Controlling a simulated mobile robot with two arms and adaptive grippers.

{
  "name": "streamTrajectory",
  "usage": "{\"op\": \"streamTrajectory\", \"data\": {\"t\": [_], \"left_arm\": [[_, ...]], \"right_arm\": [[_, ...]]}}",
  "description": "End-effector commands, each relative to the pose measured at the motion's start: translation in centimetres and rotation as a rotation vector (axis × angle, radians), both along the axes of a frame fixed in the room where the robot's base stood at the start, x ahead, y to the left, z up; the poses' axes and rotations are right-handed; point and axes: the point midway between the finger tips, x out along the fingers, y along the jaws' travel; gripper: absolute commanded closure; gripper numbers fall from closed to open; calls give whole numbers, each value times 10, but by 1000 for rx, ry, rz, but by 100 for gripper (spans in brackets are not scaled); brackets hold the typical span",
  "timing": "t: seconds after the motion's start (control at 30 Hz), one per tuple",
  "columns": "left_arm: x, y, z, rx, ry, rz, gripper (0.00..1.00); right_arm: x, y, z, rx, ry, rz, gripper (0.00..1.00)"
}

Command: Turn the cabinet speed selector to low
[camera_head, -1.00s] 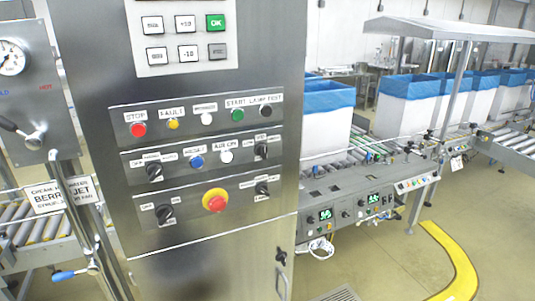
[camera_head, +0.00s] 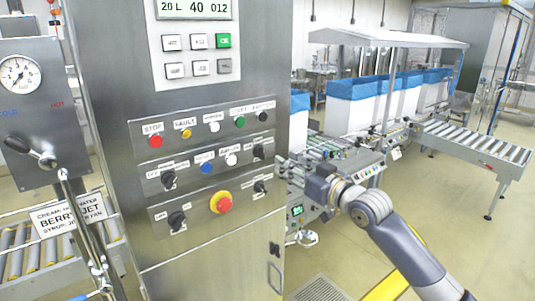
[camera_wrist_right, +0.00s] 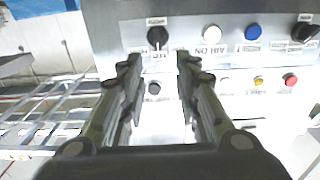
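The steel cabinet's control panel has several black selectors. One selector (camera_head: 258,151) is at the right end of the middle row, and it also shows in the right wrist view (camera_wrist_right: 157,37). Others are the lower right selector (camera_head: 260,187), the lower left selector (camera_head: 177,220) and the middle left selector (camera_head: 168,180). Their small labels are too blurred to tell which is speed. My right gripper (camera_wrist_right: 157,62) is open and empty, its fingers apart, pointing at the middle right selector without visible contact. In the head view, my right gripper (camera_head: 283,168) is at the panel's right edge. My left gripper is out of view.
A red emergency button (camera_head: 223,205), a blue button (camera_head: 207,168) and a white button (camera_head: 231,160) are close to the selectors. A keypad with a display (camera_head: 195,10) is above. A gauge panel (camera_head: 20,72) stands left; a conveyor (camera_head: 480,145) is at right.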

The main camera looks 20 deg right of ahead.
Motion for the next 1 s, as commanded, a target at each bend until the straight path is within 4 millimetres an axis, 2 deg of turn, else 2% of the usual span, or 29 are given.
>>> {"op": "streamTrajectory", "data": {"t": [0.27,0.6,0.8,1.0], "left_arm": [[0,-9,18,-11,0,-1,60],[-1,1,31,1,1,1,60],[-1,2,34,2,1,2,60],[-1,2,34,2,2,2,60]], "right_arm": [[39,14,3,3,1,-1,70],[82,30,1,1,1,-2,70],[94,34,0,0,1,-2,70],[97,35,-1,-1,0,-2,70]]}}
